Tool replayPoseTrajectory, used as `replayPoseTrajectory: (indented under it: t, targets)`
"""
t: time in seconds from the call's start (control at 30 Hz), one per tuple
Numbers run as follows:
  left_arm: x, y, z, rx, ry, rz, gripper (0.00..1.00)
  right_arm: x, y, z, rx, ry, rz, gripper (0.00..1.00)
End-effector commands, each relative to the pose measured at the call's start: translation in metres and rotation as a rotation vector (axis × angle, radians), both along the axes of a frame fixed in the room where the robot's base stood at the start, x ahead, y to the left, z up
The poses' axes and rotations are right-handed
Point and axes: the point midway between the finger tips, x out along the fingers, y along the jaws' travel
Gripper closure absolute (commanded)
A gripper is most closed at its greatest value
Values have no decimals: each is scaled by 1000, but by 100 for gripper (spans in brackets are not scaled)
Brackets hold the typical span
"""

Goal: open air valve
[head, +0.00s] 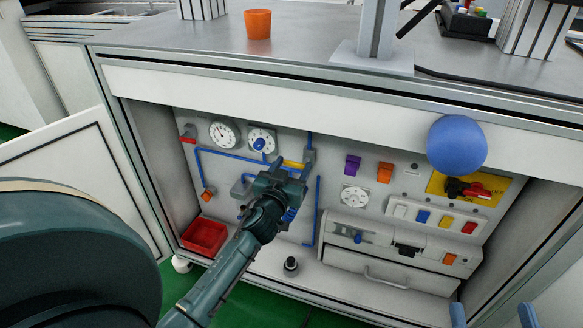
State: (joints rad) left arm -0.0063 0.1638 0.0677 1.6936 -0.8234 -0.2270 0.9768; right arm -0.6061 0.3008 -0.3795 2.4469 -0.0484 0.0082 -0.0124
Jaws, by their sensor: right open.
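A yellow handle (293,164) shows on the blue air pipe (318,205) on the back panel of the open cabinet, lying roughly crosswise to the upright pipe. My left gripper (291,168) is at this handle, its fingers apart and close to it. The gripper body hides part of the handle and pipework, so I cannot tell whether the fingers touch it. Two blue fingertips of my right gripper (492,315) show at the bottom right edge, wide apart with nothing between them, away from the panel.
Two round gauges (224,134) sit left of the handle. A red bin (204,236) stands at lower left. A red switch (476,190) and coloured buttons are at right. A large blue ball (457,145) covers part of the cabinet's upper edge. An orange cup (257,24) stands on top.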

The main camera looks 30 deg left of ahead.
Motion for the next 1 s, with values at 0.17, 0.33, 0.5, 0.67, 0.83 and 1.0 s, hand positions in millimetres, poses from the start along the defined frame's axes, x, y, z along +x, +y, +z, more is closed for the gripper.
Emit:
replayPoseTrajectory:
  t: [0.17,0.33,0.5,0.67,0.83,1.0]
  targets:
    - [0,0,0,0,0,0,57,0,0,0,-1,0,1,33]
    - [0,0,0,0,0,0,66,0,0,0,-2,-2,2,33]
    - [0,0,1,17,3,0,66,0,0,1,-2,-2,0,33]
    - [0,-1,3,70,16,0,66,0,0,4,-9,-7,-1,33]
    - [1,-2,7,177,41,0,66,1,-1,6,-22,-10,-5,33]
    - [1,-3,10,326,77,1,66,1,-2,2,-40,0,-12,33]
